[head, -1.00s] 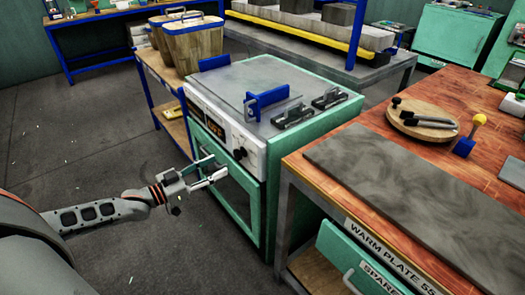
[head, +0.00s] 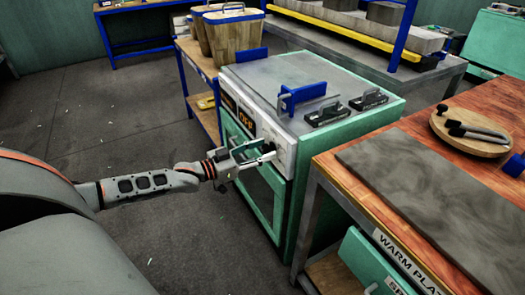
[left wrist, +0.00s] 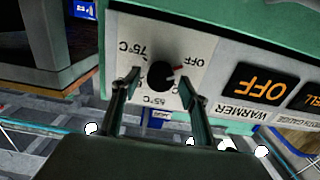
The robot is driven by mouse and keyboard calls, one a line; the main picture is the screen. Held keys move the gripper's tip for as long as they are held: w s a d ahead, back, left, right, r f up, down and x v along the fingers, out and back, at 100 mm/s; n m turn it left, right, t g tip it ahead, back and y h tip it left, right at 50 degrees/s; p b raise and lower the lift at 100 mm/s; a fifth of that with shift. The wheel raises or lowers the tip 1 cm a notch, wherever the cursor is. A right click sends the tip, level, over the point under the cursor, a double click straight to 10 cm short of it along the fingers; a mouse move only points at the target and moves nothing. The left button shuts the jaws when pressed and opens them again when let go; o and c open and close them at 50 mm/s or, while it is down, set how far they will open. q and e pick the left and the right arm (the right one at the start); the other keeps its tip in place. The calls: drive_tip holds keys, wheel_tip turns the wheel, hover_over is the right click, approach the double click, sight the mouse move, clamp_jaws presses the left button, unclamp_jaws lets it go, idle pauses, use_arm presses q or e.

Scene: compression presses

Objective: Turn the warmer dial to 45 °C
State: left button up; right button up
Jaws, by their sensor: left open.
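The warmer (head: 300,72) is a green cabinet with a grey top and a white front panel. In the left wrist view its black dial (left wrist: 160,75) has a red pointer turned toward the OFF mark; the labels appear upside down. The 75 °C and 55 °C marks show; a 45 °C mark is not readable. The warmer's display (left wrist: 262,86) reads OFF. My left gripper (head: 268,155) is open in front of the panel. In the left wrist view its fingers (left wrist: 158,78) stand on either side of the dial, with visible gaps. My right gripper is not in view.
A wooden-topped workbench (head: 375,130) with a grey plate (head: 425,180) stands right of the warmer. Blue handles (head: 302,96) and black latches (head: 326,112) sit on the warmer's top. A blue-legged cart (head: 190,85) stands behind. The floor at left is clear.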

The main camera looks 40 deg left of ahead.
use_arm(q)
drive_tip(key=shift+c, duration=0.3)
drive_tip(key=c, duration=1)
